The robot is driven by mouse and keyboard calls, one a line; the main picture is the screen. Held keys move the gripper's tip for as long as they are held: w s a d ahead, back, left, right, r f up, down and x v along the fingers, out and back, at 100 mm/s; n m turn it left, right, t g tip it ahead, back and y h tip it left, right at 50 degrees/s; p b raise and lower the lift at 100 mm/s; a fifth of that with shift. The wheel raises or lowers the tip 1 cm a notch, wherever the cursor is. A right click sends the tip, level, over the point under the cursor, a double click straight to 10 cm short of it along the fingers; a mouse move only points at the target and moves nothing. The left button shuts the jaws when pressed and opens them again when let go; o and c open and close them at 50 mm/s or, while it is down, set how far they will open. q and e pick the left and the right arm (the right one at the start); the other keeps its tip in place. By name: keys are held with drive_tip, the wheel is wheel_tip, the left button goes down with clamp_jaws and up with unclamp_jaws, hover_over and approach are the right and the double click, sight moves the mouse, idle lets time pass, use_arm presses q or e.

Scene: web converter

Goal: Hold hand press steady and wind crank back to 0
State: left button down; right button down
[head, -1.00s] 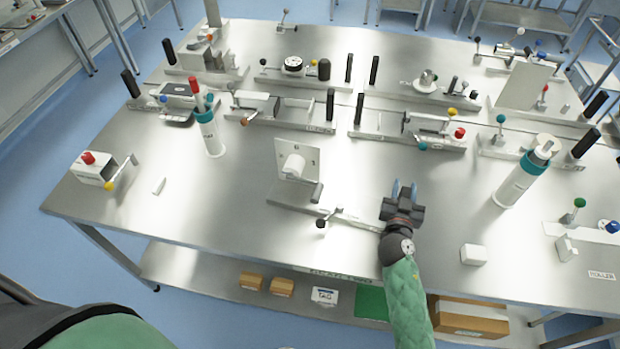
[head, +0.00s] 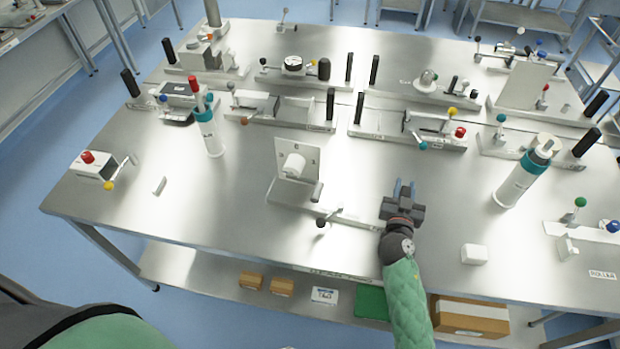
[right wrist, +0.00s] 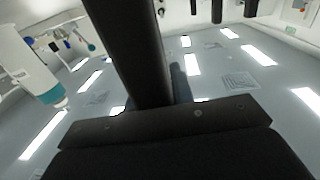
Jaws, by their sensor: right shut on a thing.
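A bench fixture with an upright pale plate and a white roll (head: 294,166), which I take for the hand press, stands at the table's middle front. Small marks on its plate are too small to read. A short arm with a black ball (head: 320,222), which looks like the crank, sits at its front. Its flat base bar (head: 352,219) runs right to my right gripper (head: 403,193). That gripper is shut on a black post-like handle (right wrist: 130,50), which fills the middle of the right wrist view; the head view mostly hides it. My left gripper is out of view.
A white block (head: 474,254) and a teal-and-white cylinder (head: 518,183) stand right of my right gripper. Another such cylinder (head: 209,133) stands left of the fixture. A box with a red button (head: 92,166) is far left. Several fixtures with black handles line the back.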

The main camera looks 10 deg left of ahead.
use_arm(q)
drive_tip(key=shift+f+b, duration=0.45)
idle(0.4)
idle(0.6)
